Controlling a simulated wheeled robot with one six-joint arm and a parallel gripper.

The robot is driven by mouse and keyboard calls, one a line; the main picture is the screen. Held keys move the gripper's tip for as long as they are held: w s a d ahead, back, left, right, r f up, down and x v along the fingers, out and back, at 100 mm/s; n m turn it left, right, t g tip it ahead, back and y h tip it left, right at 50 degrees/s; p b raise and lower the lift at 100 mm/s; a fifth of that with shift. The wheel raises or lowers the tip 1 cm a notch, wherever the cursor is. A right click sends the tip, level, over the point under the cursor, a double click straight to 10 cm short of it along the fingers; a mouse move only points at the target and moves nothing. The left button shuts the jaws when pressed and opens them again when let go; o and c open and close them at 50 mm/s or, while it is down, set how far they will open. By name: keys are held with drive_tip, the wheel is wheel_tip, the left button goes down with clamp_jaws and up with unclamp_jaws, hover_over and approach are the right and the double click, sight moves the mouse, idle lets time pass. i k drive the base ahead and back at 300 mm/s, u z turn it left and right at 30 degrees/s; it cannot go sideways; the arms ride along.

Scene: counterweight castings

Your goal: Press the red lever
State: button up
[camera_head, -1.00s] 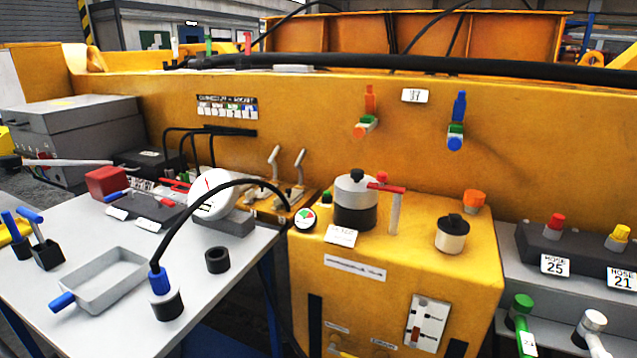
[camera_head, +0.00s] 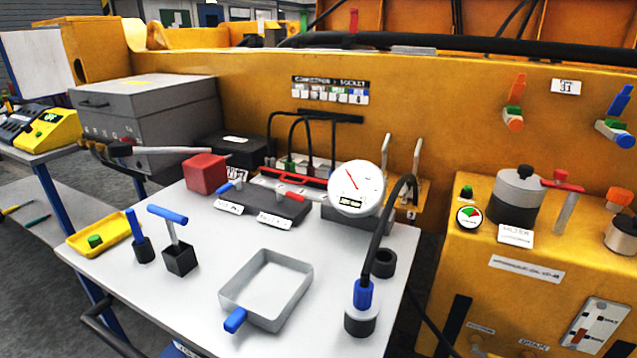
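A dark block (camera_head: 268,206) lies on the grey table, with a short blue lever (camera_head: 228,187) on its left and a short red lever (camera_head: 290,196) toward its right. White labels (camera_head: 257,222) stand in front of it, too small to read surely. A longer red bar (camera_head: 293,179) lies just behind the block. Another red handle (camera_head: 562,185) sits on a grey post on the yellow cabinet at right. Which of these the task means I cannot tell for certain. My gripper is not in view.
The grey table (camera_head: 190,310) also bears a red block (camera_head: 205,173), a round gauge (camera_head: 356,188), a grey tray (camera_head: 262,324), a blue-handled T-tool (camera_head: 178,258), and a black hose (camera_head: 388,220) arching to a blue-collared fitting. A long metal-shafted tool (camera_head: 170,150) reaches in from the left.

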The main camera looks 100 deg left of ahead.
sight(293, 196)
drive_tip(key=k, duration=1.7)
drive_tip(key=u, duration=2.65)
drive_tip(key=i, duration=0.5)
drive_tip(key=z, duration=0.05)
drive_tip(key=k, duration=0.5)
drive_tip(key=z, duration=0.7)
drive_tip(key=i, duration=0.3)
drive_tip(key=u, duration=0.15)
